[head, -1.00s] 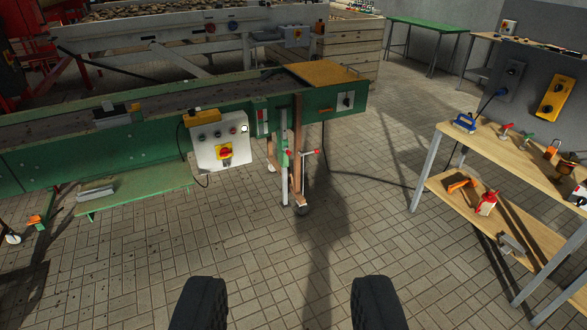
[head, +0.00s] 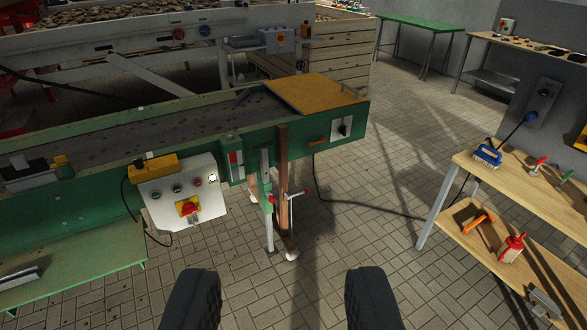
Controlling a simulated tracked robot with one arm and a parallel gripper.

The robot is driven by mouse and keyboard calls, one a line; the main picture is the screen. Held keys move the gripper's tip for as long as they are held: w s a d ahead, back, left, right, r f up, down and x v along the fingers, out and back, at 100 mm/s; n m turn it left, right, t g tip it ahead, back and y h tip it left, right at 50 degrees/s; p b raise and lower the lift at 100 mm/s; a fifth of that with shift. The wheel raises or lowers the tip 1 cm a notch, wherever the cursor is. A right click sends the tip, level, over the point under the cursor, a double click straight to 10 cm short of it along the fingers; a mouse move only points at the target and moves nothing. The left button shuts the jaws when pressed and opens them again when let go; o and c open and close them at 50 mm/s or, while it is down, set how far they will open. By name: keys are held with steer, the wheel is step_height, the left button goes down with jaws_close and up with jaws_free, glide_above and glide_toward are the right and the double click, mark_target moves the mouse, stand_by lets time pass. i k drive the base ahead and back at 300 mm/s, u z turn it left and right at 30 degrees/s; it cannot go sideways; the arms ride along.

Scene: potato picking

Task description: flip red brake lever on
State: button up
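My gripper (head: 282,285) shows as two wide-apart dark fingers at the bottom, open and empty. The lever appears above the gap between the fingers, apart from them.
A control box (head: 183,195) with a red and yellow switch hangs on the conveyor side. A wooden workbench (head: 465,160) with tools stands at right. A black cable (head: 365,212) runs across the floor between them. Tiled floor is clear in front.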

mark_target(306, 191)
steer(key=z, duration=0.05)
steer(key=i, duration=0.8)
steer(key=z, duration=0.45)
steer(key=i, duration=2.35)
steer(key=u, duration=0.3)
